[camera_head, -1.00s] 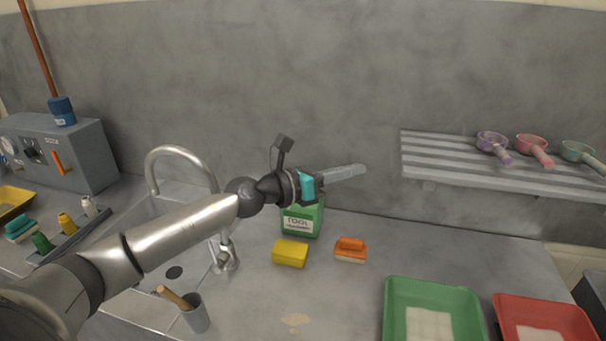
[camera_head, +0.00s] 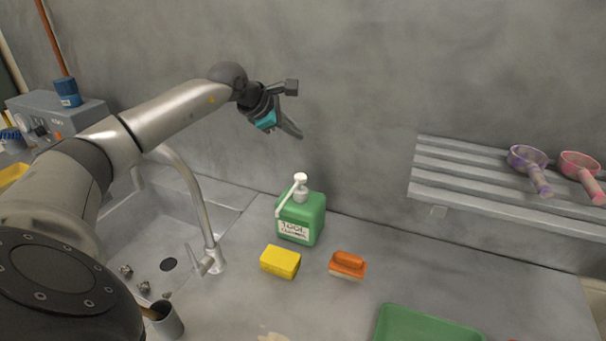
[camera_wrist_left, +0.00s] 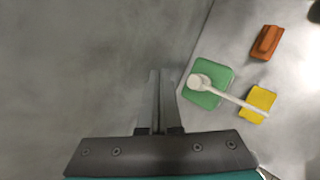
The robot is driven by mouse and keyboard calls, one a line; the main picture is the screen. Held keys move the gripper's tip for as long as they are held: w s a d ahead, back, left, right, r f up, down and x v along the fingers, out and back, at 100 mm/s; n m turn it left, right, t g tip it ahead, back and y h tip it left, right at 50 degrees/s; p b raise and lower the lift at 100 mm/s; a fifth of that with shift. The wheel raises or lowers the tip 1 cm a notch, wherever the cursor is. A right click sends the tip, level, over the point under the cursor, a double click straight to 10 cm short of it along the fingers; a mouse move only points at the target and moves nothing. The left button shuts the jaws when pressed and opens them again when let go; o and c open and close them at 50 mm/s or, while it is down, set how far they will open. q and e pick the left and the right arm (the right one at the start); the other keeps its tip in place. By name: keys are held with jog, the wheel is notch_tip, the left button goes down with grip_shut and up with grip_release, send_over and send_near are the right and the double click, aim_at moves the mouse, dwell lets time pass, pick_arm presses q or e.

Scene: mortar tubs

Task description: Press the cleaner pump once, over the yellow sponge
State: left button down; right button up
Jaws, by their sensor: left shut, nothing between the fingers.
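The cleaner bottle (camera_head: 308,222) is green with a white label and stands upright on the counter near the wall. Its white pump head (camera_head: 299,181) has a long spout that points toward the front left, on the side of the yellow sponge (camera_head: 280,262). The sponge lies on the counter just in front of the bottle. My left gripper (camera_head: 297,134) is shut and empty, in the air above the bottle and apart from the pump. In the left wrist view the shut fingers (camera_wrist_left: 160,80) are left of the pump head (camera_wrist_left: 199,82), with the spout reaching over the sponge (camera_wrist_left: 258,103). My right gripper is not in view.
An orange brush (camera_head: 347,264) lies right of the sponge. A sink with a curved tap (camera_head: 205,215) is on the left, with a metal cup (camera_head: 168,322) in front. A green tray (camera_head: 425,325) is at front right. A slatted shelf (camera_head: 480,195) holds ladles.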

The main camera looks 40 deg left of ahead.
pick_arm(q)
jog(key=shift+f+b, duration=1)
jog(key=shift+f, duration=0.35)
jog(key=b, duration=0.4)
send_over(296, 177)
notch_tip(296, 177, down, 5)
jog(key=shift+r, duration=0.1)
jog(key=shift+f+b, duration=0.3)
jog(key=shift+f, duration=0.4)
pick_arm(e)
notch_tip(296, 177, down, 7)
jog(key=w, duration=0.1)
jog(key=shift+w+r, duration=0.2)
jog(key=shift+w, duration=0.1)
pick_arm(q)
jog(key=shift+f+b, duration=0.4)
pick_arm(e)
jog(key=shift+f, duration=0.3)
